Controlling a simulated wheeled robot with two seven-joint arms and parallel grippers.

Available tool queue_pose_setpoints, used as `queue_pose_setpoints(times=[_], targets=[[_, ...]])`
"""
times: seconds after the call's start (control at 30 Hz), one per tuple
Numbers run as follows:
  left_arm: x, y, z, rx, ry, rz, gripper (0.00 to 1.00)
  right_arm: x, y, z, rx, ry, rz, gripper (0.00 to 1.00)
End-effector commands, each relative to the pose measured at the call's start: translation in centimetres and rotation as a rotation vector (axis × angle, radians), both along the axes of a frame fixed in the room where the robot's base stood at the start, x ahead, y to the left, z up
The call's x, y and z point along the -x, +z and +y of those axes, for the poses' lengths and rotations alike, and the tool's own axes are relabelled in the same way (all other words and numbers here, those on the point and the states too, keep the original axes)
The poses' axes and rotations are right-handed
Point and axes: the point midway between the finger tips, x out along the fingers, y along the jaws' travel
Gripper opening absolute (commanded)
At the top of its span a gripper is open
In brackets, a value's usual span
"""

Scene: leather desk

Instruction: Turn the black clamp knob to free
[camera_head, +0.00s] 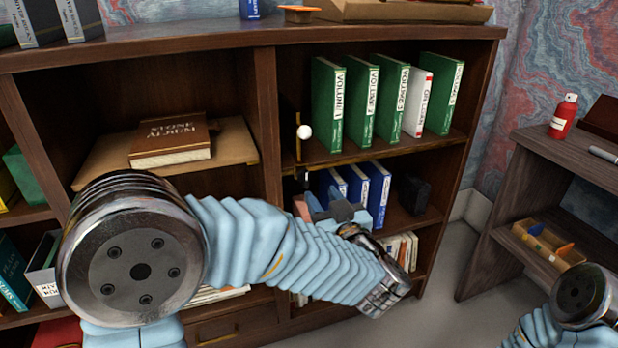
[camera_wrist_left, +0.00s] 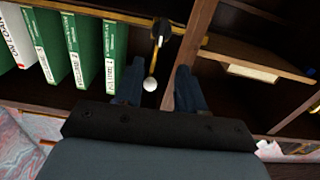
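The black clamp knob (camera_wrist_left: 162,27) shows in the left wrist view at the brass rail, beside a thin brass rod (camera_wrist_left: 156,53). In the head view a small dark piece, likely the knob (camera_head: 307,177), shows just under the shelf edge, partly hidden. A white ball (camera_head: 305,132) is on the upright rod (camera_head: 298,142); it also shows in the left wrist view (camera_wrist_left: 150,84). My left gripper (camera_head: 330,205) is open in front of the bookcase, below the ball. In the wrist view its fingers (camera_wrist_left: 157,90) are apart, and the knob lies beyond their tips, untouched.
Green volumes (camera_head: 328,105) and a white book stand right of the rod. Blue books (camera_head: 378,190) are on the shelf below, close to my left gripper. A wooden upright (camera_head: 266,120) is left of the rod. A side table (camera_head: 560,150) stands at right.

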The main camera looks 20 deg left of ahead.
Motion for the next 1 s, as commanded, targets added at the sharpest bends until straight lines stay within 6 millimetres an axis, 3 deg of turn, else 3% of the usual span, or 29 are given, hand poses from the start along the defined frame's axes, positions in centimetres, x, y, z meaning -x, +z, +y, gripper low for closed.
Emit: queue_pose_setpoints(times=[0.2,0.4,0.8,1.0], targets=[[-4.2,0.0,2.9,0.001,0.003,0.001,0.39,0.0,0.3,0.1,-0.002,0.003,0.001,0.60],[-6.6,0.0,4.4,0.000,0.000,0.000,0.39,0.1,0.5,0.2,-0.002,0.003,0.002,0.60],[-7.3,-0.1,4.9,0.000,-0.002,0.000,0.39,0.1,0.5,0.2,-0.003,0.004,0.001,0.60],[-7.3,-0.1,4.9,0.000,-0.002,0.000,0.09,0.1,0.5,0.2,-0.002,0.003,0.002,0.60]])
